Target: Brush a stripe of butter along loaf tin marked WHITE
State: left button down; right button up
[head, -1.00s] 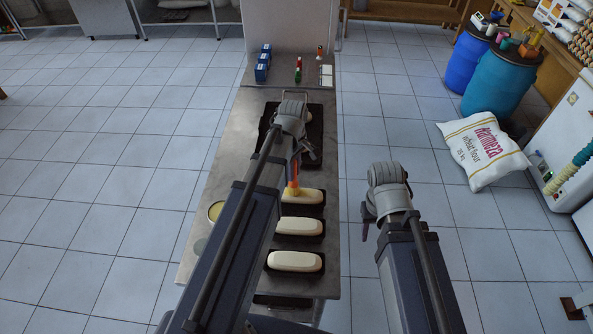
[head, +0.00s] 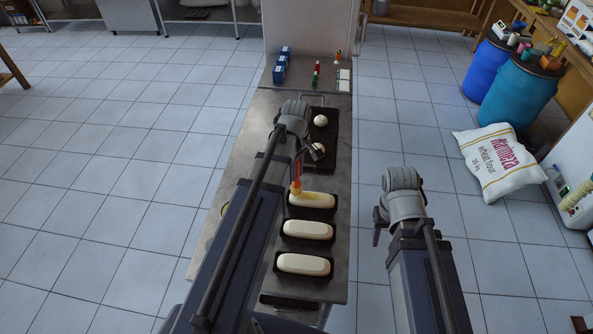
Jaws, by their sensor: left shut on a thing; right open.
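Three dark tins with pale loaves stand in a row on the steel bench (head: 222,252). The far one (head: 318,201) has a yellowish streak on the left part of its top; the middle (head: 309,230) and near (head: 304,264) loaves look plain. No WHITE marking is legible. My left gripper (head: 299,163) is shut on an orange-handled brush (head: 296,183), held upright with its bristles at the far loaf's left end. A yellow butter bowl (head: 223,209) is mostly hidden behind my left arm. My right gripper (head: 377,228) is open and empty, right of the bench over the floor.
A dark tray (head: 328,142) with dough balls lies beyond the tins. Blue boxes (head: 281,66) and small bottles (head: 316,74) stand at the bench's far end. A flour sack (head: 500,160) and blue barrels (head: 515,85) are on the floor at right.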

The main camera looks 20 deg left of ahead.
pick_arm(q)
jog(key=shift+r+p, duration=2)
jog(key=shift+r, duration=0.4)
notch_tip(320, 180, up, 3)
jog(key=p, duration=0.3)
jog(key=shift+r, duration=0.1)
